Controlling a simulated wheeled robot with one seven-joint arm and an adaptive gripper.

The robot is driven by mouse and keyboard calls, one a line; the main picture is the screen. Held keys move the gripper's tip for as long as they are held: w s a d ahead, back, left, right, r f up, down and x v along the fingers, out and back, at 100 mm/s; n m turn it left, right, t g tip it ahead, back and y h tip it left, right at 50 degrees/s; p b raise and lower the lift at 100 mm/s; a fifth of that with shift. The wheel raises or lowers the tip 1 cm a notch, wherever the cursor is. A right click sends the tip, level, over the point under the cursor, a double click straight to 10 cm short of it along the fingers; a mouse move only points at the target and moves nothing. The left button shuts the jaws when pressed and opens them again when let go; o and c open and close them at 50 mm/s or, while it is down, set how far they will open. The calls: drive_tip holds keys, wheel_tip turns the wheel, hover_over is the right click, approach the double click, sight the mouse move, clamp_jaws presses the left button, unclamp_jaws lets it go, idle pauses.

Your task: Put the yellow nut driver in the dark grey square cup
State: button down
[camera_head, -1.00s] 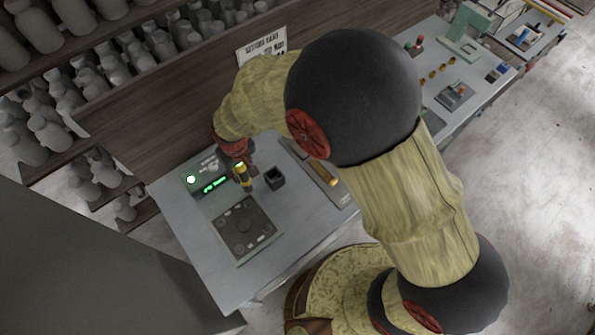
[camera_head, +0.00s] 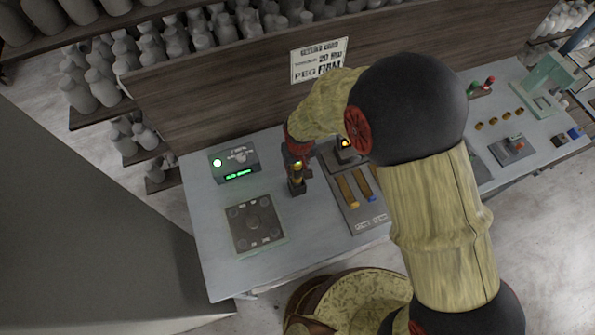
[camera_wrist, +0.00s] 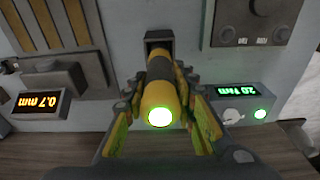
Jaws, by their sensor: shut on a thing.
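The yellow nut driver (camera_head: 297,167) with a dark band is upright in my gripper (camera_head: 298,160). In the wrist view the nut driver (camera_wrist: 160,95) points away from the camera, with a glowing green end nearest. My gripper's fingers (camera_wrist: 160,82) are shut on it from both sides. The dark grey square cup (camera_head: 297,188) stands on the table directly below the driver. In the wrist view the cup (camera_wrist: 158,37) shows its rim and part of its opening behind the driver. The driver's lower end is hidden, so I cannot tell how deep it sits in the cup.
A green-lit display box (camera_head: 235,165) stands left of the cup, and a dark square plate (camera_head: 254,222) lies in front of it. A tray (camera_head: 374,215) with yellow and blue bars is close on the right. An orange display (camera_wrist: 38,103) shows in the wrist view.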

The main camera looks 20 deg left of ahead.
sight(298, 164)
drive_tip(key=shift+f, duration=1.55)
drive_tip(key=shift+f, duration=0.2)
drive_tip(key=c, duration=1.5)
unclamp_jaws()
drive_tip(key=shift+o, duration=0.2)
drive_tip(key=shift+r, duration=0.1)
drive_tip(key=r, duration=0.8)
drive_tip(key=s+r, duration=0.1)
drive_tip(key=r, duration=0.3)
drive_tip(key=shift+d, duration=0.4)
drive_tip(key=shift+s, duration=0.1)
